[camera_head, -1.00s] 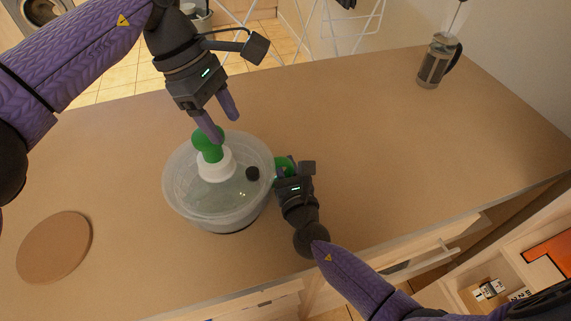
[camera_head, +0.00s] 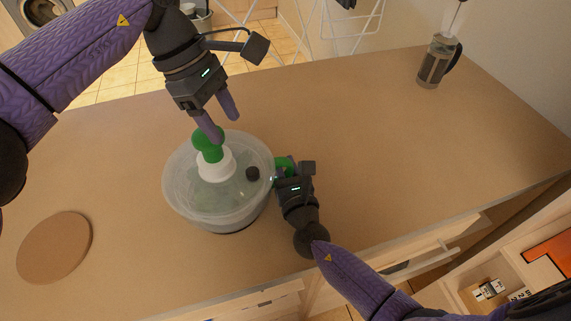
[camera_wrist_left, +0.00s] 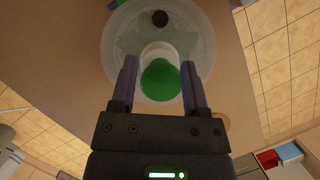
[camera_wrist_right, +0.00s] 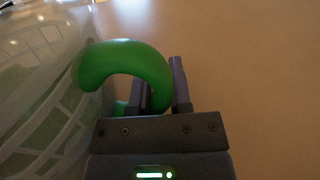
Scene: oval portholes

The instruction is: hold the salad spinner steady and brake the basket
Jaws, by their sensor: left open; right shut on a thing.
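The salad spinner (camera_head: 182,205) is a clear bowl with a translucent lid standing on the counter. A green knob (camera_head: 209,141) on a white collar (camera_head: 217,165) rises from its lid, with a small black button (camera_head: 252,173) beside it. My left gripper (camera_head: 221,120) is open just above the green knob; in the left wrist view the knob (camera_wrist_left: 160,80) lies between the fingertips. My right gripper (camera_head: 285,170) is shut on the green side handle (camera_wrist_right: 122,62), a curved hook at the bowl's right side. The basket inside is only faintly visible through the wall.
A round brown board (camera_head: 54,247) lies at the counter's left. A French press (camera_head: 436,62) stands at the far right. The counter (camera_head: 350,130) between the spinner and the press is clear. An open drawer or shelf (camera_head: 500,270) lies below the front edge.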

